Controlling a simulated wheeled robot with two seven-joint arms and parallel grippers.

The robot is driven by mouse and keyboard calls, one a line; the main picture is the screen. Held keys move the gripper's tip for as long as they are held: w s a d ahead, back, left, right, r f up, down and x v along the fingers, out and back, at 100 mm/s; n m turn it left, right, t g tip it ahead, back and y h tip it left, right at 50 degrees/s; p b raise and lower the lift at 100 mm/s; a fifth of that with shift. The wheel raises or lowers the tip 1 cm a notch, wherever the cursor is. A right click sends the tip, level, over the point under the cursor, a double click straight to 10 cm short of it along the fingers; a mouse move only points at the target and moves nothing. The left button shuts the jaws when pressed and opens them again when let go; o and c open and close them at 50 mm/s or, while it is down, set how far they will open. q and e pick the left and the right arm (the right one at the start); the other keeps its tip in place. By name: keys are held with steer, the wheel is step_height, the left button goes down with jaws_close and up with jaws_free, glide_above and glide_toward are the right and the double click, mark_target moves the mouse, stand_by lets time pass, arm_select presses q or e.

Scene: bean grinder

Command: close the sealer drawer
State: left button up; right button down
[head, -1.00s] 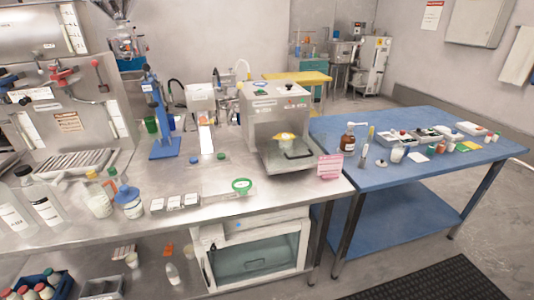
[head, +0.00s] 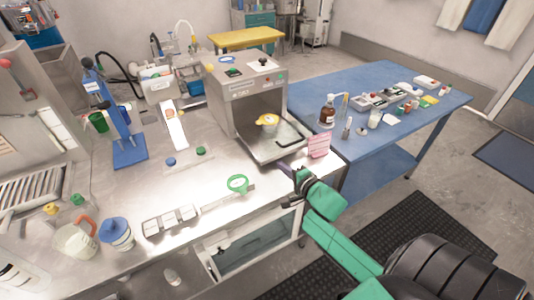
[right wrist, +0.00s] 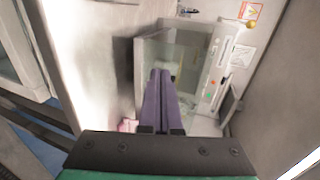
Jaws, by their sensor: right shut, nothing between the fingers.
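The sealer (head: 247,87) is a silver box on the steel bench. Its drawer (head: 262,153) is pulled out at the front, with a dark handle bar along its right side. A cup with a yellow-orange top (head: 267,121) sits in the drawer. My right gripper (head: 283,169) is just in front of the drawer's near edge, left of a pink sign (head: 319,145). Its purple fingers (right wrist: 160,75) are shut and empty in the right wrist view, pointing toward the sealer. Whether they touch the drawer I cannot tell. My left gripper is out of view.
A green ring-shaped tool (head: 238,183) lies on the bench left of my right gripper. A blue table (head: 400,100) with bottles and small items stands to the right. A brown bottle (head: 328,110) is near its left edge.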

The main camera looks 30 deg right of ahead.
mark_target(264, 151)
steer(key=x, duration=0.5)
steer(key=r+x, duration=0.1)
steer(key=x, duration=0.1)
steer(key=shift+w+a+f+p, duration=0.15)
steer(key=shift+w+p, duration=0.2)
steer(key=shift+w+f, duration=0.1)
steer(key=shift+w, duration=0.45)
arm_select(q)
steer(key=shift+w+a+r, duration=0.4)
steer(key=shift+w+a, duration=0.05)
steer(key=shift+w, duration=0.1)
arm_select(e)
steer(key=shift+w, duration=0.1)
